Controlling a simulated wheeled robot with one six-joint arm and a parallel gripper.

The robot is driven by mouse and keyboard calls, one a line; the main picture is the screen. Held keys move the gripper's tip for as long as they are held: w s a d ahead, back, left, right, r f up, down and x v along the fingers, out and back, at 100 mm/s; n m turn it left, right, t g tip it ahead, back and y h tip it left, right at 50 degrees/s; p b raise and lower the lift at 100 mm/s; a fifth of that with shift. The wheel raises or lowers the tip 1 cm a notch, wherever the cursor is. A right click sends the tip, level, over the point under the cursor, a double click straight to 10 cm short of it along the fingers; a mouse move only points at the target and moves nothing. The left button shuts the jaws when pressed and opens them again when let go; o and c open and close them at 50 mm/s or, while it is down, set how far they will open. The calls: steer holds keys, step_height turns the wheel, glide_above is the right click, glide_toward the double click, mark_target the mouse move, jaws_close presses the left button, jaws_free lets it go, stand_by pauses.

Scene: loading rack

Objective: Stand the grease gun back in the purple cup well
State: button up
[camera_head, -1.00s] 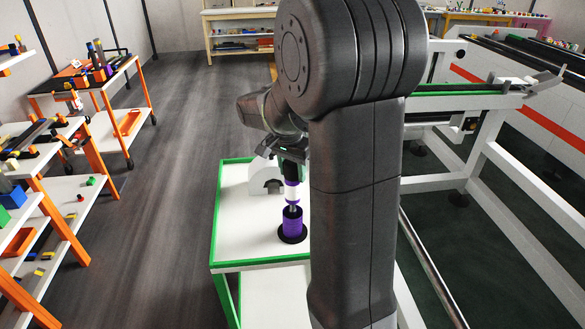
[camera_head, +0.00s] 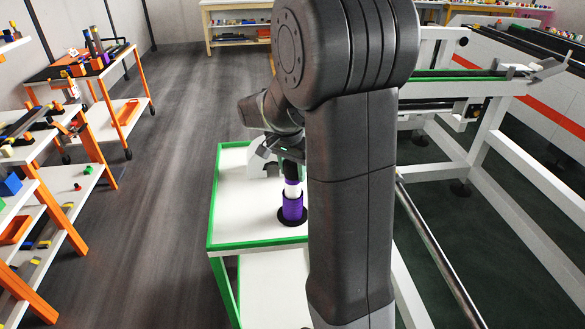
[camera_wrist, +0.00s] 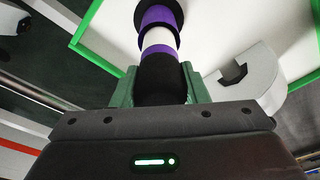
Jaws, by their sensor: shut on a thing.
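The grease gun (camera_head: 292,188) is upright, with a black body and white and purple bands. My gripper (camera_head: 289,155) is shut on its black upper part, above the cart top. The purple cup well (camera_head: 292,208) stands on a black round base directly below the gun. The gun's white part is right at the cup's mouth, and its thin tip is hidden, apparently inside the cup. In the wrist view the gun (camera_wrist: 160,78) lies between my gripper's green fingers (camera_wrist: 160,88), in line with the cup (camera_wrist: 158,16).
The cup stands on a white cart top with a green rim (camera_head: 245,243). A white notched block (camera_wrist: 262,75) is beside my gripper. A white frame with a rail (camera_head: 470,165) is to the right. Orange shelves (camera_head: 80,190) are at left, past open floor.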

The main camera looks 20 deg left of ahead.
steer(key=shift+f, duration=0.25)
stand_by(0.6)
steer(key=o, duration=1.1)
steer(key=shift+c, duration=0.2)
step_height(320, 180, up, 14)
steer(key=s, duration=0.2)
steer(key=shift+a+f+b, duration=0.15)
steer(key=shift+f+b, duration=0.05)
steer(key=shift+b, duration=0.25)
steer(key=f, duration=0.4)
steer(key=w+f, duration=0.1)
steer(key=f, duration=0.4)
steer(key=w+f, duration=0.1)
steer(key=f, duration=0.3)
steer(key=shift+f+p, duration=0.3)
